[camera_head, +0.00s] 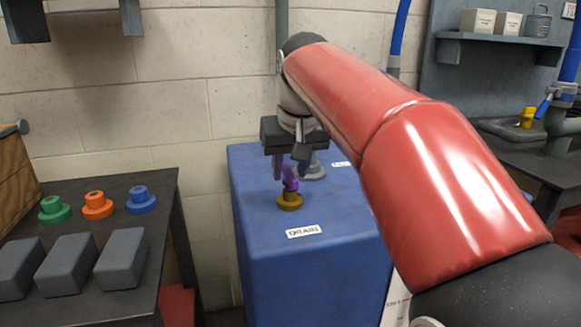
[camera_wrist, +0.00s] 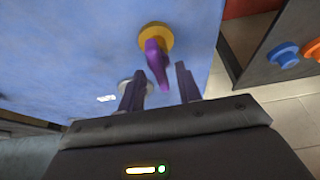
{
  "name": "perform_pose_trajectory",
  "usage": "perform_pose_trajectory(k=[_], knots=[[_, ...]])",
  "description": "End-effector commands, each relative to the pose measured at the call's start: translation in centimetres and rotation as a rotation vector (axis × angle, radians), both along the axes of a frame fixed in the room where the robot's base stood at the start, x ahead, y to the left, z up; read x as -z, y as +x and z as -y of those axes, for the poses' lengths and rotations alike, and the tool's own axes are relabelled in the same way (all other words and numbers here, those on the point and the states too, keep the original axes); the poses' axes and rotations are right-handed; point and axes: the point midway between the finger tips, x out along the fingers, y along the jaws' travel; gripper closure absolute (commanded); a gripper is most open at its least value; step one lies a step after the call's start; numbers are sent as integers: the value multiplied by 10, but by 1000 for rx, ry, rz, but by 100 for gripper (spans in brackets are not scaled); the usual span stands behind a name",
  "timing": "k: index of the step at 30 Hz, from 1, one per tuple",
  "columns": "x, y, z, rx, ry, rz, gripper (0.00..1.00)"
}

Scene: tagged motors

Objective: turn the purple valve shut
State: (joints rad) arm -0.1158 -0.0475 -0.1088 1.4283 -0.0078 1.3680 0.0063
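The purple valve (camera_head: 290,178) is a small lever handle on a brass base (camera_head: 289,201), on top of a blue cabinet (camera_head: 310,262) behind a label reading DRAIN (camera_head: 304,231). My gripper (camera_head: 289,167) points down just above the handle. In the wrist view the purple handle (camera_wrist: 156,64) runs from its yellow base toward the space between my fingers (camera_wrist: 160,88). The fingers are apart, with a gap between them, and appear not to clasp the handle. Whether a finger touches it, I cannot tell.
A grey round fitting (camera_head: 312,171) with a label stands behind my gripper on the cabinet. A dark table (camera_head: 150,245) at left holds green, orange and blue knobs and grey blocks. My red arm hides much of the right side.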

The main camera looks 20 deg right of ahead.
Motion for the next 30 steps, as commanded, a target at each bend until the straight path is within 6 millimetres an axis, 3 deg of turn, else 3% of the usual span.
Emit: perform_pose_trajectory(k=[4,12,22,30], knots=[[0,0,0,0,0,0,68],[0,0,0,0,0,0,100],[-1,0,0,-28,0,0,100],[-3,0,2,-175,1,0,100]])
